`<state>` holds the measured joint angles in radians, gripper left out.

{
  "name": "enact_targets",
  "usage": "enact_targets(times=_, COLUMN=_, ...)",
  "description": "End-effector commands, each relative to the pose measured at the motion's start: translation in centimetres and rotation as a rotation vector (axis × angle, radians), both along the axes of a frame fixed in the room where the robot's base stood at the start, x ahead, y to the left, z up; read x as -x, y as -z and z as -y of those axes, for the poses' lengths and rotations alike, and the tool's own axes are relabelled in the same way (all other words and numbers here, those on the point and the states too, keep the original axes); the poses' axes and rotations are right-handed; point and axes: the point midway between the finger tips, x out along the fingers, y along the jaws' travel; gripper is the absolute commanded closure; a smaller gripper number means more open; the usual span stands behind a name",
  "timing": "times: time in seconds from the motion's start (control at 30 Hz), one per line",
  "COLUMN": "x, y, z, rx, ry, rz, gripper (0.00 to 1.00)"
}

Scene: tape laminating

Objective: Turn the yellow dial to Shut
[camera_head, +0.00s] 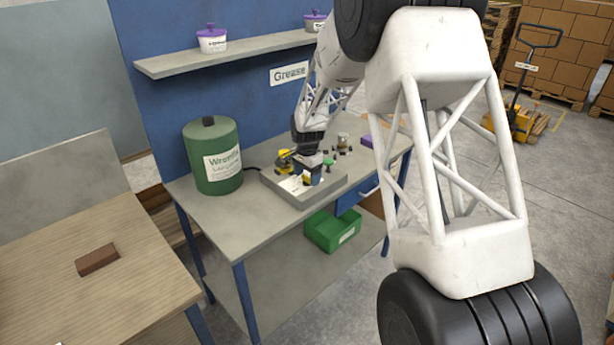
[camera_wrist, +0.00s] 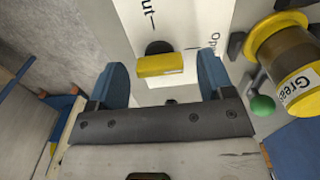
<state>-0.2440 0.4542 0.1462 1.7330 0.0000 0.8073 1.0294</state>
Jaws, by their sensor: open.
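The yellow dial (camera_wrist: 160,65) shows in the wrist view as a yellow bar with a dark round part behind it, on a pale panel (camera_wrist: 205,25). The bar lies roughly crosswise in the picture. The panel carries the part-hidden letters "ut" with a line by them, above the dial, and "Op" to its right. My gripper (camera_wrist: 163,68) is open, with one blue finger left of the dial and one right of it. Gaps show on both sides. In the head view my gripper (camera_head: 309,178) is low over the grey unit on the bench, and I cannot make out the dial clearly.
A yellow-capped container labelled "Grea" (camera_wrist: 285,60) and a green ball knob (camera_wrist: 262,105) stand close to the right finger. On the bench (camera_head: 225,210) a large green canister (camera_head: 213,157) stands left of the grey unit (camera_head: 300,200). The front left bench top is clear.

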Motion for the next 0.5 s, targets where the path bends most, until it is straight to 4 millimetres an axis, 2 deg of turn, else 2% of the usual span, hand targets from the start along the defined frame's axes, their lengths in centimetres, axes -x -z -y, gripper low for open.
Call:
enact_targets(times=0.37, x=0.02, y=0.35, z=0.01, rx=0.001, ry=0.0, rz=-0.001, gripper=0.27)
enact_targets(times=0.5, x=0.02, y=0.35, z=0.01, rx=0.001, ry=0.0, rz=-0.001, gripper=0.48)
